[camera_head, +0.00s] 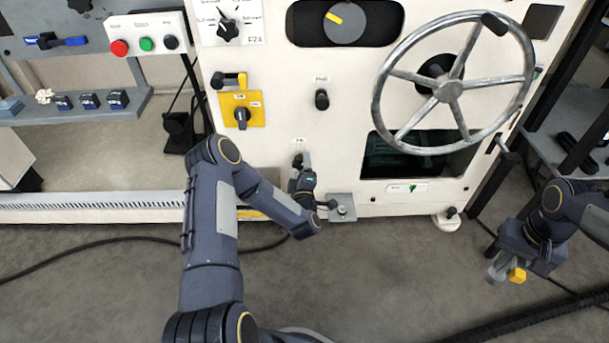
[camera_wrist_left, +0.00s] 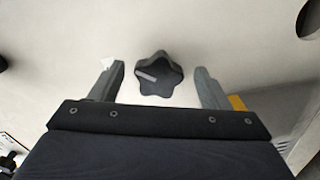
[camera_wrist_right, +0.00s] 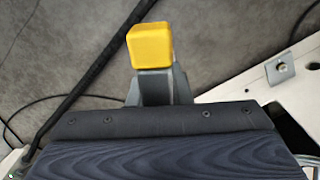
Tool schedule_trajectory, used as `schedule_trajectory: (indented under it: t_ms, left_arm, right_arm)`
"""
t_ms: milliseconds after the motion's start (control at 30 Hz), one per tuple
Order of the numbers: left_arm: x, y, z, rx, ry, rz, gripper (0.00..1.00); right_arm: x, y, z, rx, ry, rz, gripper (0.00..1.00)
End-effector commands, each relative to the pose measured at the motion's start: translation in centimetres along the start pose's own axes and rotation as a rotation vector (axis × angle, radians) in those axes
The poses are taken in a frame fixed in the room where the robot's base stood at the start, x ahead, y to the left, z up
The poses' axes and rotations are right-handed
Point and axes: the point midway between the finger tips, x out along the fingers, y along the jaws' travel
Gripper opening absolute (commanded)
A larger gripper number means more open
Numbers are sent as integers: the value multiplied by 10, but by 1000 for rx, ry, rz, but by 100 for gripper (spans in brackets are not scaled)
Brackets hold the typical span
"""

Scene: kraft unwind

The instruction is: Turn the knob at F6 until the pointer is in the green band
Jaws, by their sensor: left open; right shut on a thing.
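A black star-shaped knob (camera_wrist_left: 160,75) with a pale mark on it sits on the cream panel in the left wrist view. In the head view this knob (camera_head: 299,160) is partly hidden by my left gripper (camera_head: 302,178), low on the machine front. My left gripper is open, with one finger on each side of the knob and visible gaps. My right gripper (camera_head: 508,268) is shut on a yellow block (camera_wrist_right: 150,44), off to the right of the machine. The label above the knob is too small to read. I cannot make out a pointer in a green band.
A large handwheel (camera_head: 450,92) stands out at the right of the machine front. Above the knob are a black peg (camera_head: 321,99) and a yellow plate with a switch (camera_head: 242,112). Cables lie on the floor.

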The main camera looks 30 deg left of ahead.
Motion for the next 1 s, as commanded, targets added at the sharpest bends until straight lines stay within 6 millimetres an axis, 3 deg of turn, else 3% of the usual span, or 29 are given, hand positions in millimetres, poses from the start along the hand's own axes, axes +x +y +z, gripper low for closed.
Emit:
schedule_trajectory:
  t_ms: [167,400,600,1000]
  left_arm:
    - [-24,2,0,0,-5,-4,70]
    - [-76,3,0,0,-6,-4,70]
    - [-107,1,1,1,-4,-4,70]
    - [-119,0,0,0,-1,-1,70]
  right_arm:
    - [-12,0,0,0,1,0,0]
    - [-28,0,0,0,1,0,0]
    - [-35,0,0,0,1,0,0]
    - [-36,0,0,0,1,0,0]
